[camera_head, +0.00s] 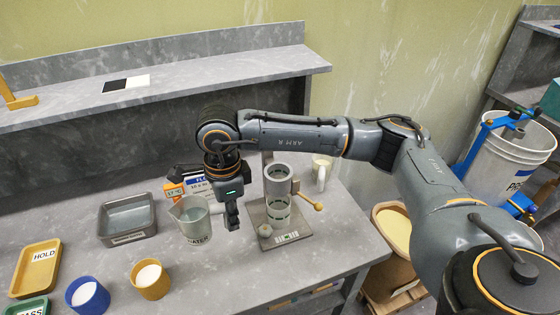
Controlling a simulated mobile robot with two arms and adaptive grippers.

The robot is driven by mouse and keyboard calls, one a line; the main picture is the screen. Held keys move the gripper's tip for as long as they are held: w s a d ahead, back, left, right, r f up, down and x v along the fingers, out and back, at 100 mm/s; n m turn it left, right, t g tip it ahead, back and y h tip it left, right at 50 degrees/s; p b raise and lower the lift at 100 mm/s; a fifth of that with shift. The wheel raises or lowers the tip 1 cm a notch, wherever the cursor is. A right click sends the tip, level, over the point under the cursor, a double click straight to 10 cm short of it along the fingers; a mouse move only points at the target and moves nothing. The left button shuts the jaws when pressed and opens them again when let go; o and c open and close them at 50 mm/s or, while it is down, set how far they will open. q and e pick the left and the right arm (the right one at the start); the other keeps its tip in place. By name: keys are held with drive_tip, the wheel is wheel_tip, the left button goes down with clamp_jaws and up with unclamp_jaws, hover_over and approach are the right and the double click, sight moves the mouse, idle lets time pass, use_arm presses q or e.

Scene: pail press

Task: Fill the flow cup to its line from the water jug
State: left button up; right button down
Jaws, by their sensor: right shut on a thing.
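The grey water jug (192,225), labelled WATER, is at the middle of the bench and looks about upright. My right gripper (231,218) points down at the jug's right side and is shut on it, at the handle side. I cannot tell whether the jug touches the bench. The flow cup (278,172) is a grey cylinder on a stand to the right of the jug. A clear cylinder with dark marks stands below it. The cup's fill line and water level cannot be made out. My left gripper is not in view.
A yellow-knobbed lever (308,200) sticks out right of the stand. A white mug (320,172) stands behind. A grey tray (127,238), an orange cup (150,281), a blue cup (87,296) and a yellow HOLD tray (22,275) lie left. A display box (196,186) stands behind the jug.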

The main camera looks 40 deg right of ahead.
drive_tip(key=w+a+m+p, duration=0.2)
drive_tip(key=m+p, duration=0.2)
drive_tip(key=m, duration=1.2)
drive_tip(key=w+a+m+p, duration=0.1)
drive_tip(key=w+m+p, duration=0.3)
drive_tip(key=m, duration=1.1)
drive_tip(key=s+d+r+y+b, duration=0.1)
drive_tip(key=d+r+y+b, duration=0.1)
drive_tip(key=d+r+y, duration=0.4)
drive_tip(key=shift+r+g+y, duration=0.3)
drive_tip(key=shift+r+y, duration=0.2)
drive_tip(key=shift+r, duration=0.45)
drive_tip(key=shift+d+r+y+b, duration=0.25)
drive_tip(key=shift+r+y+b, duration=0.05)
drive_tip(key=shift+b, duration=0.05)
